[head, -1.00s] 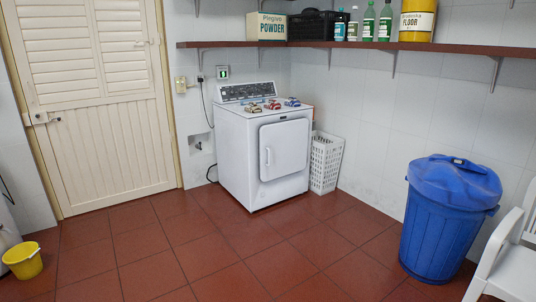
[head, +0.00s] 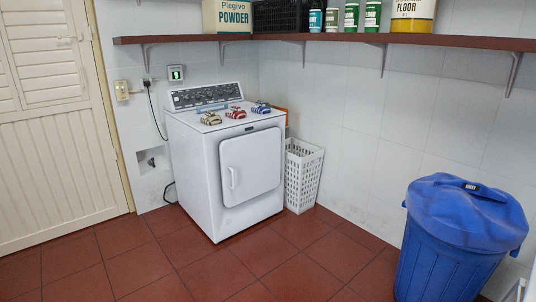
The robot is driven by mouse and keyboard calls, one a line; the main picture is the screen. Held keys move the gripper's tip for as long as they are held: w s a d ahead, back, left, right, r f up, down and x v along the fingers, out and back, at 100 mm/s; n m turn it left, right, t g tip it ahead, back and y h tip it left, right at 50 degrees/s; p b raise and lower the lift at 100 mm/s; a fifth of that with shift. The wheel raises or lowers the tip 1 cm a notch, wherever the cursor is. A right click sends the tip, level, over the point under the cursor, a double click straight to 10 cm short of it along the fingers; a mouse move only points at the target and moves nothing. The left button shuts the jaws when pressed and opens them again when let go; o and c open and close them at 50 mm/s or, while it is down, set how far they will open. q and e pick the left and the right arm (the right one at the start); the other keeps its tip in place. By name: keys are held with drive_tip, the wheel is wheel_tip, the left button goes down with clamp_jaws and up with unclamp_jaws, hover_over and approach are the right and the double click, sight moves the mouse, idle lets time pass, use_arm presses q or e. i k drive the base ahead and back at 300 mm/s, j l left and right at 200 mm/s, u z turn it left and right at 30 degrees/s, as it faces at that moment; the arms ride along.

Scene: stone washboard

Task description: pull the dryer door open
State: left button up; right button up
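The white dryer (head: 195,180) stands in the corner against the tiled wall. Its control panel is at the top back. Its door (head: 252,165) is on the front face and looks shut. A white upright handle (head: 233,178) sits near the door's left edge. Neither of my grippers shows in the head view, so I cannot see their state.
Small patterned items (head: 236,112) lie on the dryer top. A white basket (head: 303,175) stands right of the dryer. A blue lidded bin (head: 450,255) is at the right front. A shelf (head: 340,39) runs above. The red tiled floor (head: 262,266) before the dryer is clear.

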sight(250, 163)
drive_tip(key=i+l+u, duration=0.1)
drive_tip(key=i, duration=0.45)
drive_tip(key=i+l+u, duration=0.15)
drive_tip(key=i, duration=0.4)
drive_tip(key=i+l+u, duration=0.1)
drive_tip(key=i, duration=0.45)
drive_tip(key=i+l+u, duration=0.1)
drive_tip(key=i+l, duration=0.2)
drive_tip(key=i, duration=0.2)
